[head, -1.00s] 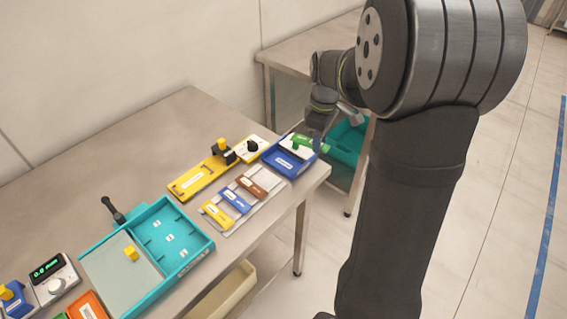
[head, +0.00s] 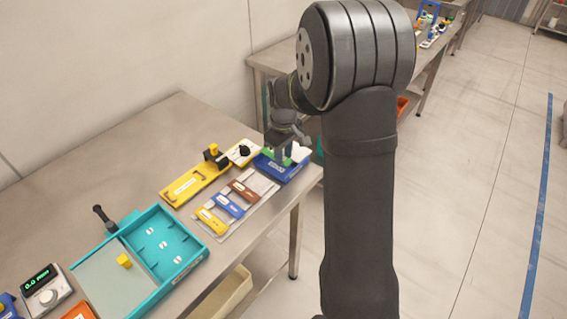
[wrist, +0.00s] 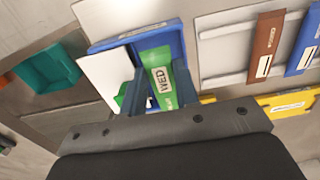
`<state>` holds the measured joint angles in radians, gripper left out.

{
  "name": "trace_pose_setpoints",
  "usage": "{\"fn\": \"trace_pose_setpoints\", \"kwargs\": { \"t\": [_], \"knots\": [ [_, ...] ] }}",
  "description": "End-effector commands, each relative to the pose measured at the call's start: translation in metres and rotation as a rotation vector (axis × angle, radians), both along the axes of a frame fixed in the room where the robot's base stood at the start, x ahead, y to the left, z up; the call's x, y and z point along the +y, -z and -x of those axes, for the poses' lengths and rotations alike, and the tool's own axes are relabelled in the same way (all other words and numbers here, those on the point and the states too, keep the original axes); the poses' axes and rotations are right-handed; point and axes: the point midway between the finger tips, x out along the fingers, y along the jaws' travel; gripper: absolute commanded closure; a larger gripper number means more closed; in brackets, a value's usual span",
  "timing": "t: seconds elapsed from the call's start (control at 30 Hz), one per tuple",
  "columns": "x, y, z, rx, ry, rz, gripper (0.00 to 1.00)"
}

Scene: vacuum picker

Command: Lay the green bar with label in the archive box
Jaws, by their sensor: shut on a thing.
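My gripper (head: 284,158) is shut on the green bar (head: 299,153) at the blue archive box (head: 282,172), by the table's right end. In the wrist view the fingers (wrist: 158,90) clasp the sides of the green bar (wrist: 155,57), whose white label reads "WED". The bar lies across the box opening in that view, with the blue box wall (wrist: 176,38) beyond and beside it. I cannot tell whether the bar touches the box floor. My gripper hides part of the bar and box in the head view.
A grey rack (head: 233,222) holds yellow, blue and brown labelled bars. A yellow fixture (head: 190,185) and a white-yellow plate with a black knob (head: 243,151) stand close by. A teal tray (head: 185,251) lies nearer. A teal bin (wrist: 45,70) shows off the table edge.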

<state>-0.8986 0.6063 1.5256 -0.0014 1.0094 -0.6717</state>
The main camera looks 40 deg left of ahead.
Motion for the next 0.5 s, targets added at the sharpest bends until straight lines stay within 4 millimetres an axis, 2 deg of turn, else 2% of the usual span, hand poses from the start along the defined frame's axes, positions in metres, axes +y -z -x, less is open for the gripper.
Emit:
{"fn": "trace_pose_setpoints", "kwargs": {
  "t": [0.27,0.5],
  "knots": [
    [0.0,0.036,0.0,0.001,0.0,0.002,0.94],
    [0.0,0.038,0.0,0.0,0.0,0.0,0.94]
  ]
}}
